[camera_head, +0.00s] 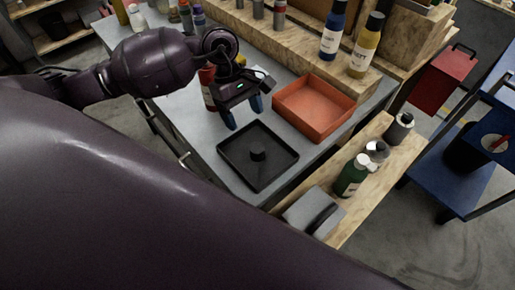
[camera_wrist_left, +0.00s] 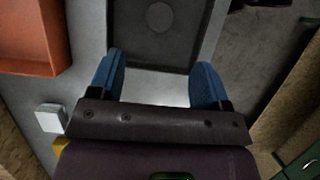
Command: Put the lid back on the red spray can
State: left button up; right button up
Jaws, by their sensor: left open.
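The red spray can (camera_head: 208,90) stands on the grey bench, partly hidden behind my left gripper in the head view. A small round black piece, which looks like the lid (camera_head: 258,152), lies in the black tray (camera_head: 249,179). In the left wrist view a dark round shape (camera_wrist_left: 159,16) shows in that tray near the top edge. My left gripper (camera_head: 243,117) is open and empty, with its blue fingers apart (camera_wrist_left: 158,78). It is above the bench, between the can and the black tray. My right gripper is not in view.
An orange tray (camera_head: 318,132) stands right of my left gripper. Bottles line the raised wooden ledge (camera_head: 285,45) behind. A lower wooden shelf (camera_head: 349,212) in front holds a green bottle (camera_head: 351,176) and other items. Bare bench top lies left of the black tray.

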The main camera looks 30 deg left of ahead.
aim_at(257, 147)
pick_arm(q)
jog(key=x, duration=0.4)
jog(key=shift+d+f, duration=0.2)
jog(key=shift+f, duration=0.15)
jog(key=shift+s+d+f, duration=0.1)
jog(key=shift+d+f, duration=0.05)
jog(key=shift+f, duration=0.2)
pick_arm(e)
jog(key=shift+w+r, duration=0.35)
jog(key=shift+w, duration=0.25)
pick_arm(q)
jog(key=x, duration=0.4)
jog(key=shift+s+d+p, duration=0.1)
jog(key=shift+d+p, duration=0.25)
jog(key=shift+d+f, duration=0.1)
jog(key=shift+f, duration=0.35)
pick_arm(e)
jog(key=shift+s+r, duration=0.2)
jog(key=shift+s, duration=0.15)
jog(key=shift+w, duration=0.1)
